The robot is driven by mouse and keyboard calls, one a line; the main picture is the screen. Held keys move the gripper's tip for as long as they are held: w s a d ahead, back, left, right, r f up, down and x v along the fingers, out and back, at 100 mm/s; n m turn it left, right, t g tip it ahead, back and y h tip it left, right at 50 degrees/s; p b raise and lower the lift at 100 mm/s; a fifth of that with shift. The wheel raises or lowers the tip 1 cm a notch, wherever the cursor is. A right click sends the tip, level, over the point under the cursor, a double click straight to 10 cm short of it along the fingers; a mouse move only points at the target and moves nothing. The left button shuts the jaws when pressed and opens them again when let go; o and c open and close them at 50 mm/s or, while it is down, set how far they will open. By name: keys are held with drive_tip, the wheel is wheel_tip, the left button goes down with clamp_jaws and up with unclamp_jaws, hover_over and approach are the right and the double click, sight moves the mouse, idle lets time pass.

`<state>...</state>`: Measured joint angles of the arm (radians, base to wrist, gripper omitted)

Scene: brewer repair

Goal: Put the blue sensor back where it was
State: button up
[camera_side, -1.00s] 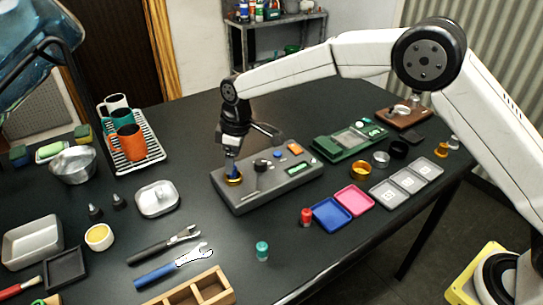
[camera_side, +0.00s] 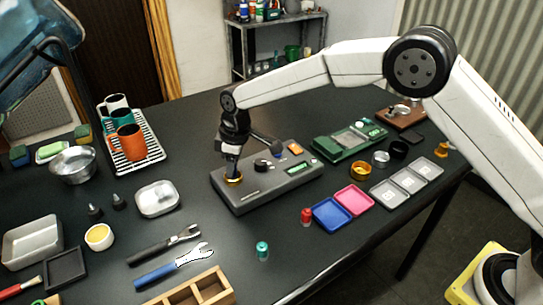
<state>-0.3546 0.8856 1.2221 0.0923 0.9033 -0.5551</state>
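The blue sensor (camera_side: 232,168) is a small dark blue piece, mostly hidden between the fingers of my gripper (camera_side: 232,163). My gripper points down and looks shut on it. The sensor is right above a gold ring (camera_side: 234,180) at the left end of the grey brewer panel (camera_side: 250,199). Its lower end is at the ring's opening; how deep it sits I cannot tell. The panel also bears a black knob (camera_side: 262,165), an orange block (camera_side: 295,149) and a green strip (camera_side: 300,168).
A red-capped vial (camera_side: 306,217) and a teal-capped vial (camera_side: 262,251) stand in front of the panel. Blue (camera_side: 329,216) and pink (camera_side: 354,199) trays lie to its right. A green device (camera_side: 347,141) is behind. Wrenches (camera_side: 172,266) lie front left; the table between is clear.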

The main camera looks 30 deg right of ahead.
drive_tip(key=shift+r, duration=0.1)
clamp_jaws()
drive_tip(key=shift+r, duration=0.85)
drive_tip(key=s+d+r, duration=0.4)
drive_tip(key=s+r, duration=0.7)
drive_tip(key=s, duration=0.2)
drive_tip(key=shift+s+d, duration=0.15)
drive_tip(key=shift+d, duration=0.05)
drive_tip(key=shift+s, duration=0.15)
drive_tip(key=s+d+f, duration=0.1)
drive_tip(key=s+f, duration=0.1)
drive_tip(key=s, duration=0.6)
drive_tip(key=s+d+f, duration=0.1)
drive_tip(key=s+f, duration=0.1)
drive_tip(key=s, duration=0.7)
drive_tip(key=shift+s+d+m, duration=0.25)
drive_tip(key=shift+d+m, duration=0.15)
